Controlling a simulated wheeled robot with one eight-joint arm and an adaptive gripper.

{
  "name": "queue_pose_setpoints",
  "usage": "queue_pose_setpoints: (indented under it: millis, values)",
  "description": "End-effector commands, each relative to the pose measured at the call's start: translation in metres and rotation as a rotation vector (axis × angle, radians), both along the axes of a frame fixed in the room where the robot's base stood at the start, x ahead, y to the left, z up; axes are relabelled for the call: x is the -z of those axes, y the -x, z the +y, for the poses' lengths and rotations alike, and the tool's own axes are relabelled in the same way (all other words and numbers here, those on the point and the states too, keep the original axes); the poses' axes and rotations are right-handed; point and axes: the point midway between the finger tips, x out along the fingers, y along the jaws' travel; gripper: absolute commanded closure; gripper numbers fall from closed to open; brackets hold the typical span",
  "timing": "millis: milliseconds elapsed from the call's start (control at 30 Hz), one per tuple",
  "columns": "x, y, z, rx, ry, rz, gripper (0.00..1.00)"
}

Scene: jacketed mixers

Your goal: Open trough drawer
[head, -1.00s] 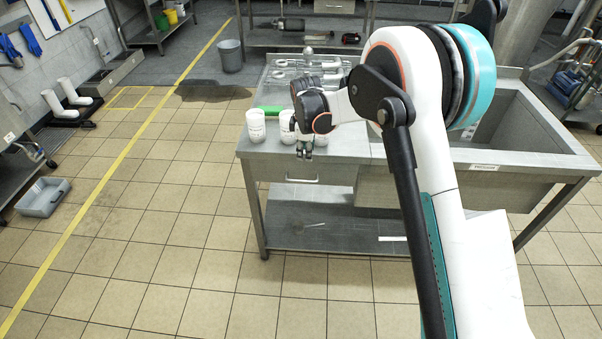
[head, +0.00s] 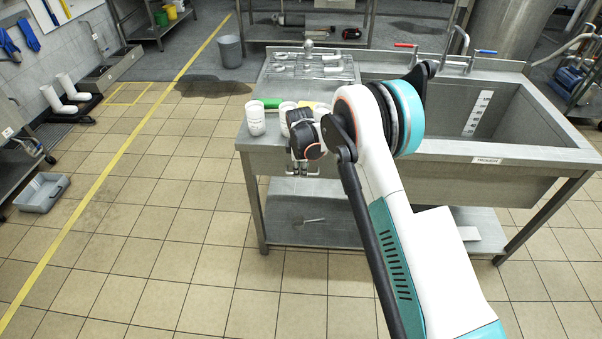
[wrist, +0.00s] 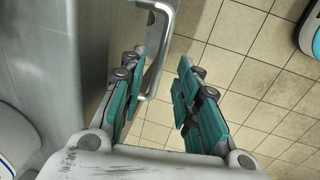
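The trough table's drawer front (head: 265,163) is grey metal, below the worktop at the left end of the trough. It looks flush with the table, though my gripper partly covers it. Its bar handle (wrist: 165,50) shows in the wrist view as a bent metal bar on the grey front. My gripper (head: 302,170) is in front of the drawer, pointing down. In the wrist view its two teal fingers (wrist: 160,62) are apart, with the handle showing between and beyond their tips. I cannot tell whether a finger touches it. Nothing is held.
White tubs (head: 255,118) stand along the worktop's front left edge, close to my gripper. A green-handled tool (head: 268,102) lies behind them. The trough basin (head: 480,112) is to the right. A lower shelf (head: 290,232) lies under the table. The tiled floor in front is clear.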

Motion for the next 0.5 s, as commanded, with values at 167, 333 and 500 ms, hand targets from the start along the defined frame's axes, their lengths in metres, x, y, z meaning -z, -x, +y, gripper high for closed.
queue_pose_setpoints:
  millis: [167, 333, 500]
  values:
    - [0.018, -0.004, 0.000, 0.000, 0.000, 0.000, 0.70]
    - [0.022, -0.005, 0.000, 0.000, 0.000, 0.000, 0.70]
    - [0.022, -0.005, 0.000, 0.000, 0.000, 0.000, 0.70]
